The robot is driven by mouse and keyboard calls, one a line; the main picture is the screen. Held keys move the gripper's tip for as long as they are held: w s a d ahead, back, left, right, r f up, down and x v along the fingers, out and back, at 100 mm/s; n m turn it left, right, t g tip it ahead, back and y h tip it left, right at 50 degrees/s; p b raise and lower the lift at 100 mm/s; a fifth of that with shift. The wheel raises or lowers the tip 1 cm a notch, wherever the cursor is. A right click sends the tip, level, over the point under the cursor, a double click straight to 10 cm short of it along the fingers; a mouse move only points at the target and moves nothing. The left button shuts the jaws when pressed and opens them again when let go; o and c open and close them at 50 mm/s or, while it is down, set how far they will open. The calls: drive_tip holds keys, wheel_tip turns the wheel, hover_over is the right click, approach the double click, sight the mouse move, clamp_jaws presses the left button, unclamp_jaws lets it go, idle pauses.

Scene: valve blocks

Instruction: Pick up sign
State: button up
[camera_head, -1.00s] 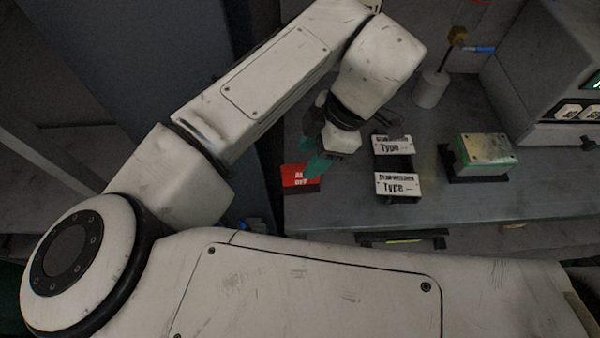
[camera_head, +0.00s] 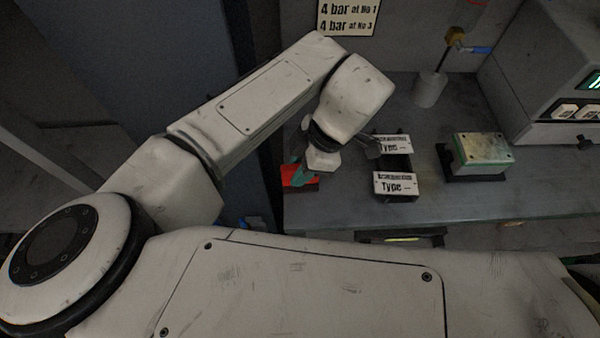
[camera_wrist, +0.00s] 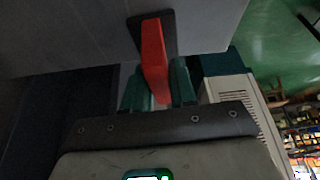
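The sign is a small red plate, and it lies at the front left of the grey bench (camera_head: 300,208). In the head view only part of the red sign (camera_head: 305,183) shows beside my gripper (camera_head: 297,172), and its lettering is mostly covered. In the wrist view the sign (camera_wrist: 153,58) appears edge-on, with its far end against a dark patch on the bench surface. The green fingers of my gripper (camera_wrist: 160,92) lie close on both sides of the sign, with no clear gap. The sign appears still at the bench surface.
Two white plates marked "Type" (camera_head: 395,184) stand on a dark holder just right of my gripper. A green and silver block (camera_head: 482,152) on a black base is further right. A grey cylinder with a rod (camera_head: 430,90) and a control box (camera_head: 560,70) stand behind.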

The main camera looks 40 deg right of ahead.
clamp_jaws()
drive_tip(key=shift+r, duration=0.15)
drive_tip(key=shift+r, duration=0.25)
wheel_tip(320, 180, up, 2)
drive_tip(key=shift+r, duration=0.1)
drive_tip(key=s+a+r+p, duration=0.3)
drive_tip(key=s+r+p, duration=0.6)
drive_tip(key=s, duration=0.4)
drive_tip(key=shift+s+r, duration=0.2)
drive_tip(key=shift+r, duration=0.45)
